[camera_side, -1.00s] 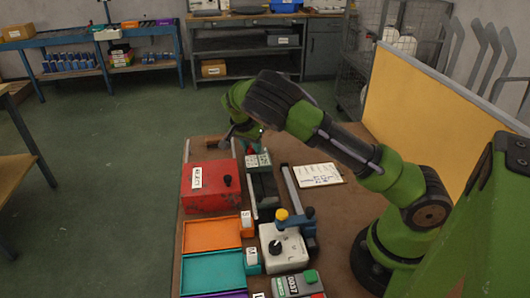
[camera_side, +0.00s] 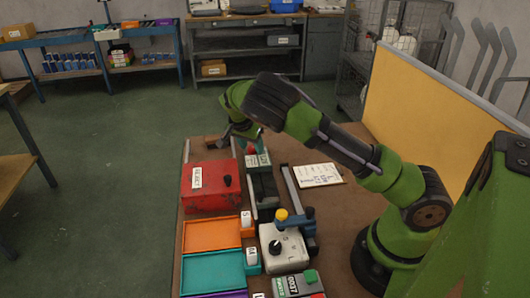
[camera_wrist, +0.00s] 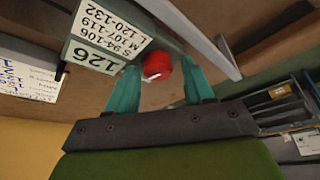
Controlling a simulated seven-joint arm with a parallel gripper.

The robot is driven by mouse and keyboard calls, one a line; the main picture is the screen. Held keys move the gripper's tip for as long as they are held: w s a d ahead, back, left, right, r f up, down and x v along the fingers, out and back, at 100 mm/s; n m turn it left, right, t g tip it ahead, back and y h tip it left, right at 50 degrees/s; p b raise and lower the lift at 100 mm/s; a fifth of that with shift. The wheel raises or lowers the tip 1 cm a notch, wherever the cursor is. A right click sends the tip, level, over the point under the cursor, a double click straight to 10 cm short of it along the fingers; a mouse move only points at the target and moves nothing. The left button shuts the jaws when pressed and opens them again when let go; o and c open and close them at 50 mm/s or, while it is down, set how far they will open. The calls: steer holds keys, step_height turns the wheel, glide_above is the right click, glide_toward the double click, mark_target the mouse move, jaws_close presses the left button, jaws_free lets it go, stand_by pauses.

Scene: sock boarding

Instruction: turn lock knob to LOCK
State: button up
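A round red knob (camera_wrist: 165,68) with a white mark shows in the wrist view, on the end of a grey-green block (camera_wrist: 95,45). The block has a size label and the number 126. I read no LOCK marking by the knob. My gripper (camera_wrist: 161,64) has its two teal fingers apart, one on each side of the knob. The right fingertip is very close to the knob; I cannot tell if it touches. In the side view the red knob (camera_side: 251,150) shows beneath my gripper, at the far end of the bench. The fingertips are mostly hidden there.
A red box (camera_side: 208,190) marked SELECT or REJECT stands left of the block. Orange (camera_side: 211,235) and teal (camera_side: 212,270) trays lie nearer. A pale box with a black knob (camera_side: 284,248) and a counter with a green button (camera_side: 299,284) are in front. A paper sheet (camera_side: 318,174) lies right.

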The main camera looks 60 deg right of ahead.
steer(key=shift+s+f, duration=0.1)
steer(key=shift+s, duration=0.1)
steer(key=n+t, duration=0.1)
steer(key=n, duration=0.1)
steer(key=shift+s+n, duration=0.1)
steer(key=shift+n, duration=0.2)
steer(key=n+t+y, duration=0.1)
steer(key=n, duration=0.2)
steer(key=n+y, duration=0.1)
steer(key=n, duration=0.2)
steer(key=n+t, duration=0.1)
steer(key=n, duration=0.2)
steer(key=shift+d+t+y, duration=0.2)
steer(key=shift+t+y, duration=0.1)
steer(key=shift+y, duration=0.1)
steer(key=v, duration=1.6)
steer(key=s+a+r+y, duration=0.3)
steer(key=s+a+y, duration=0.2)
steer(key=s+a, duration=0.8)
steer(key=shift+s+a+r+n, duration=0.2)
steer(key=shift+a+n, duration=0.1)
steer(key=shift+a, duration=0.35)
